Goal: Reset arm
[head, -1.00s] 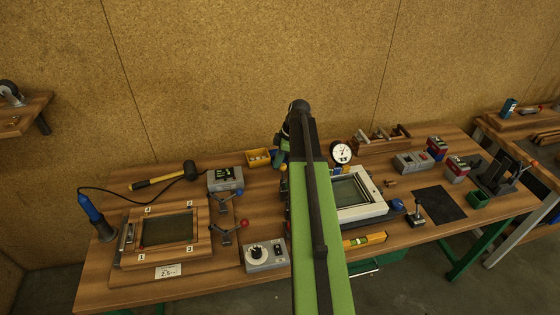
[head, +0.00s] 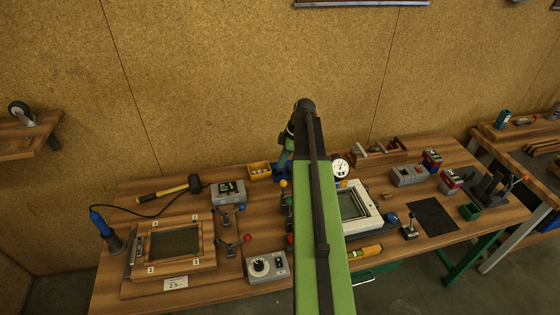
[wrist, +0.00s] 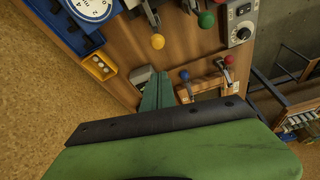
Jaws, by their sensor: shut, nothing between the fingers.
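My green arm (head: 327,220) rises from the bottom of the head view to a dark joint above the bench, left of the white frame. My gripper (head: 284,160) hangs beyond that joint, partly hidden by the arm, over the back of the bench. In the wrist view my gripper (wrist: 158,82) shows as teal fingers, shut and empty, over the brown bench top. The fingers appear clear of the levers and the yellow box.
A wooden frame (head: 150,245) with numbered corners lies at left and a white frame (head: 374,222) at right. Coloured-knob levers (head: 230,246), a grey dial box (head: 262,267), a hammer (head: 170,188) and a yellow box (head: 259,169) crowd the bench (head: 110,293). The wall rises behind.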

